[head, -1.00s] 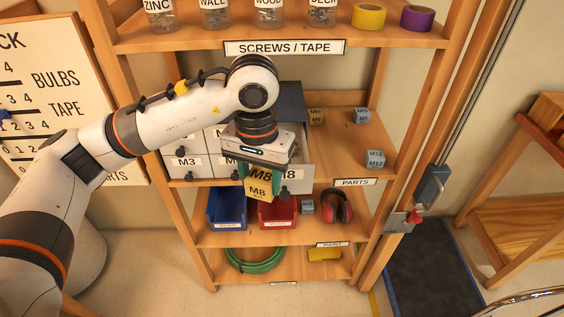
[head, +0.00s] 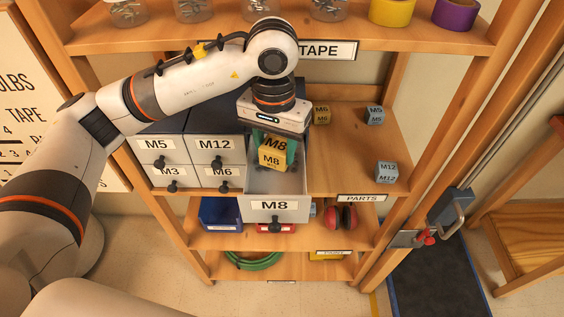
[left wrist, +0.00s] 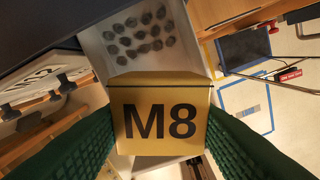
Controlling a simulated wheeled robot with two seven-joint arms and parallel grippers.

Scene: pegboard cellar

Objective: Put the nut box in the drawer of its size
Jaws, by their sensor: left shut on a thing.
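The nut box is a yellow cube marked M8 (head: 272,158). My left gripper (head: 275,144) is shut on it, and in the left wrist view the box (left wrist: 160,118) sits between the green finger pads. The drawer labelled M8 (head: 274,209) is pulled open, and the box is held over its opening. In the left wrist view the drawer's inside (left wrist: 108,62) holds several round dark nuts. The drawers M5 (head: 158,145), M12 (head: 215,144), M3 (head: 170,172) and M6 (head: 223,173) are closed. My right gripper is not in view.
Small boxes marked M6 (head: 321,114), M5 (head: 375,115) and M12 (head: 387,172) stand on the shelf right of the drawers. A blue bin (head: 220,213) and red earmuffs (head: 342,216) lie on the shelf below. Jars and tape rolls (head: 391,10) stand above.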

